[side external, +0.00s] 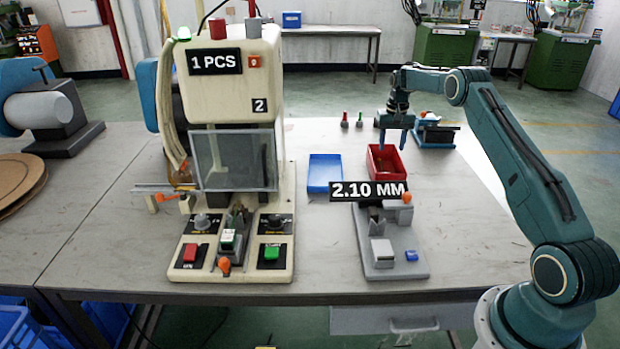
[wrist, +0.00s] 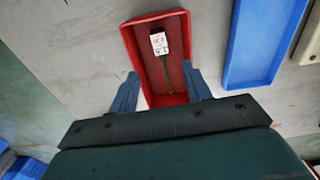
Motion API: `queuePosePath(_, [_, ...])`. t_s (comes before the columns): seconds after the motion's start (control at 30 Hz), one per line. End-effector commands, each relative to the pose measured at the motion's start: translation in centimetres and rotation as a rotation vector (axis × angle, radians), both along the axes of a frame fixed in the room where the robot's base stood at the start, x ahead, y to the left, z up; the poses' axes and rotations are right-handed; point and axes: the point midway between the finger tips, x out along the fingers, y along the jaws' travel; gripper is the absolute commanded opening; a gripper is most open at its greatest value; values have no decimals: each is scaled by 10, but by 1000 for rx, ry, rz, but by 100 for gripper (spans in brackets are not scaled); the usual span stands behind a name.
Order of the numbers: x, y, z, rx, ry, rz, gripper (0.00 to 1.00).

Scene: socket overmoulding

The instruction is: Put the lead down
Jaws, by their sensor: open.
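The lead (wrist: 159,50) lies inside the red tray (wrist: 128,30) in the wrist view, its white block toward the far end and a thin dark green wire running toward me. In the side view the red tray (side external: 374,150) stands on the table right of the blue tray, and the lead is too small to make out clearly. My gripper (side external: 396,146) is above the red tray in the side view. In the wrist view my gripper (wrist: 163,90) has its blue fingers spread wide, one on each side of the tray's near end, with nothing between them touching the fingers.
A blue tray (side external: 324,172) stands left of the red one. The press machine (side external: 230,120) is at left, and a grey fixture (side external: 370,235) under a 2.10 MM sign (side external: 368,191) stands in front. A small blue-based device (side external: 436,136) is behind right. Table (side external: 330,270) front is bare.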

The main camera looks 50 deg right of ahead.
Motion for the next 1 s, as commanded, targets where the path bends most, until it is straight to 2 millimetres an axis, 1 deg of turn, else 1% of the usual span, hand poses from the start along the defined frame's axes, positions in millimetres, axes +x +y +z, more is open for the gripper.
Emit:
queuePosePath(0.47, [0,0,0,0,0,0,48])
queuePosePath(0.63, [1,3,6,-2,-4,6,48])
queuePosePath(0.77, [4,12,21,-10,-13,22,48])
queuePosePath(0.87, [6,26,40,-17,-24,45,48])
queuePosePath(1.0, [7,52,76,-33,-47,89,48])
